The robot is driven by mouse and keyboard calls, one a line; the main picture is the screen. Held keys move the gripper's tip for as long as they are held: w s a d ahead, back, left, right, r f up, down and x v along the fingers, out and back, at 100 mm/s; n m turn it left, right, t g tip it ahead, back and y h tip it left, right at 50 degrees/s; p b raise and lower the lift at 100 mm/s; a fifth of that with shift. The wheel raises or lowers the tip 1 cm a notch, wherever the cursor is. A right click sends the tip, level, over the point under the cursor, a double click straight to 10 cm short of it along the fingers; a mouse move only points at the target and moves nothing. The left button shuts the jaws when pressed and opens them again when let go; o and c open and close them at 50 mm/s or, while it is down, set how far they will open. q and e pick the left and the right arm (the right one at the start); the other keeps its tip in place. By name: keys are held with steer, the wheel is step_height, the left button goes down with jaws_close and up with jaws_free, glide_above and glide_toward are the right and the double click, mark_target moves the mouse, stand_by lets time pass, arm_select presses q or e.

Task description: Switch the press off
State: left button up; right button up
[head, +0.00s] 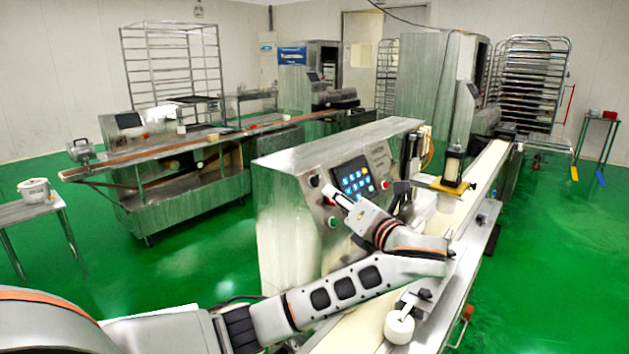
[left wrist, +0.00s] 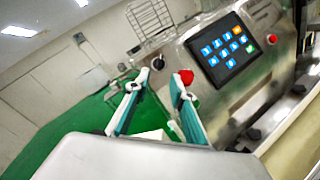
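The press is a steel machine (head: 290,215) with a control panel on its sloped face. The panel carries a lit touchscreen (head: 354,177), also in the left wrist view (left wrist: 224,48). A black knob (head: 314,181) sits left of the screen; it also shows in the left wrist view (left wrist: 157,62). A red button (left wrist: 187,76) shows just past my right-hand finger there; another red button (left wrist: 272,38) is right of the screen. My left gripper (left wrist: 157,88) has its two fingers apart, with nothing between them, in front of the panel. My right gripper is not in view.
A conveyor belt (head: 488,165) runs along the press's right side, with a dark-topped unit (head: 453,166) over it. A white round piece (head: 398,327) stands at the near end. Another machine line (head: 175,190) stands at the left. The green floor is open between them.

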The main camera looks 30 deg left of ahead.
mark_target(319, 182)
arm_select(q)
steer(key=shift+p+x, duration=0.55)
steer(key=shift+x, duration=3.45)
jaws_close()
